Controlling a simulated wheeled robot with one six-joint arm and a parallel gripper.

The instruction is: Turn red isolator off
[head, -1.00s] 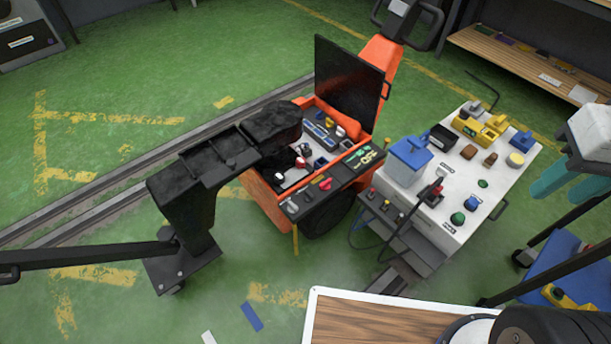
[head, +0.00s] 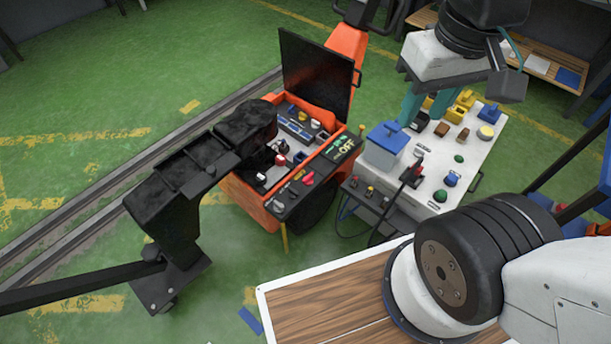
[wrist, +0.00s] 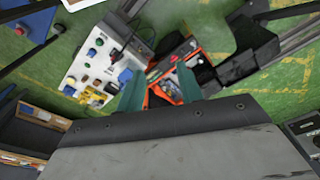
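A red knob (head: 307,179), which looks like the red isolator, sits on the dark front panel of the orange machine (head: 256,206) in the head view. It lies among other small controls, near a green OFF label (head: 346,146). Its exact handle position is too small to tell. My gripper (head: 411,112) has teal fingers and hangs over the white control bench, to the right of the machine and apart from the knob. In the wrist view the fingers of my gripper (wrist: 160,92) are spread with nothing between them, and the orange machine shows beyond them.
The white bench (head: 444,205) carries a blue box (head: 384,146) and coloured buttons. A raised black lid (head: 316,75) stands behind the machine's controls. A black stand (head: 165,215) reaches over the machine from the left. Rails (head: 90,208) run across green floor.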

